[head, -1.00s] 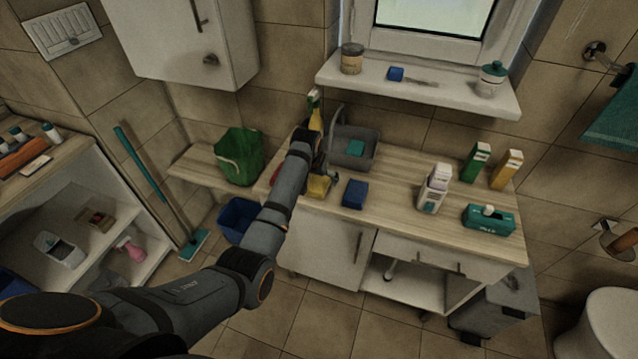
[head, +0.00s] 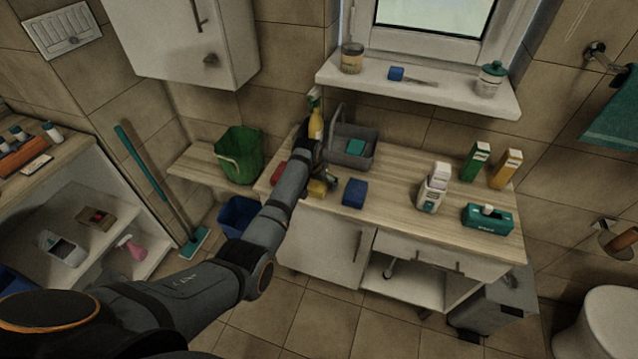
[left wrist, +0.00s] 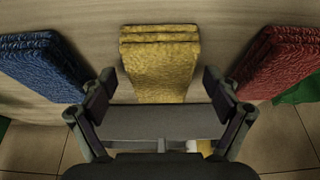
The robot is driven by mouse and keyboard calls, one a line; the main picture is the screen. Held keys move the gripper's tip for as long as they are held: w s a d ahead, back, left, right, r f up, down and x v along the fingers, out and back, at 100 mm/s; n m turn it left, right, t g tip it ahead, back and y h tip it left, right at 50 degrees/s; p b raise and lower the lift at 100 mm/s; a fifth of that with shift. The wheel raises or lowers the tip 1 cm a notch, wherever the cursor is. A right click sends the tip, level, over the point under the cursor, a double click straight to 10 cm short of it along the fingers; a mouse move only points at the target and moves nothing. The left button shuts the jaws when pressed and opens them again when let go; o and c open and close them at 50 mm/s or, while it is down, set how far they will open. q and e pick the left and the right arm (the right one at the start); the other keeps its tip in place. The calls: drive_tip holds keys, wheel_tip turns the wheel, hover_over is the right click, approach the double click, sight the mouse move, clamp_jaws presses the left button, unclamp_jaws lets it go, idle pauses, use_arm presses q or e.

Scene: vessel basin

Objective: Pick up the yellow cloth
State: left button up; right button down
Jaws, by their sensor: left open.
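The yellow cloth (left wrist: 160,62) lies folded on the wooden counter in the left wrist view, between a blue cloth and a red cloth. In the head view the yellow cloth (head: 317,188) is partly hidden by my left arm. My left gripper (left wrist: 155,85) is open, with one finger on each side of the near part of the yellow cloth, and grips nothing. In the head view the left gripper (head: 328,178) is over the counter by the cloth and is partly hidden. My right gripper is not in view.
The blue cloth (left wrist: 42,62) and the red cloth (left wrist: 284,62) flank the yellow one. A white bottle (head: 434,187) and a teal box (head: 487,217) stand farther right on the counter (head: 395,205).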

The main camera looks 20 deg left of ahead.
use_arm(q)
drive_tip(key=c, duration=1.1)
drive_tip(key=shift+r, duration=0.1)
drive_tip(key=shift+c, duration=0.2)
